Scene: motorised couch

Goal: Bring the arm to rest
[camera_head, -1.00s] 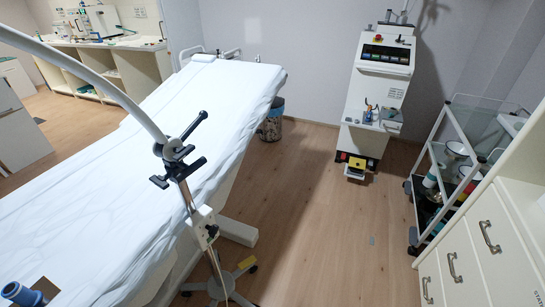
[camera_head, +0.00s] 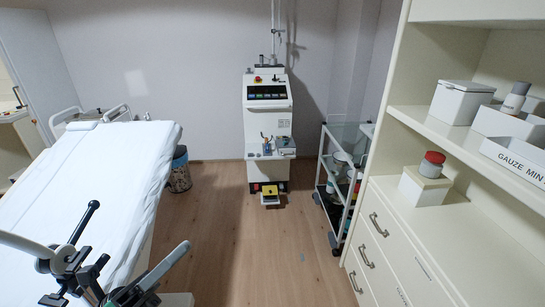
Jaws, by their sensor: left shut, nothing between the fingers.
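My left gripper (camera_head: 178,254) is at the bottom left of the head view, pointing up and to the right, shut and empty. A pale curved arm (camera_head: 20,243) with a black clamp and lever handle (camera_head: 85,222) comes in at the lower left edge. The clamp is just left of my gripper in the picture; I cannot tell how far apart they are in depth. The clamp's lower parts are cut off by the frame. The couch (camera_head: 85,175), under a white sheet, is behind them. My right gripper is not in view.
A white machine with a control panel (camera_head: 267,125) stands at the back wall. A bin (camera_head: 179,170) is beside the couch. A trolley (camera_head: 340,190) and a cabinet with shelves and drawers (camera_head: 400,240) line the right. The wooden floor (camera_head: 235,235) between is open.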

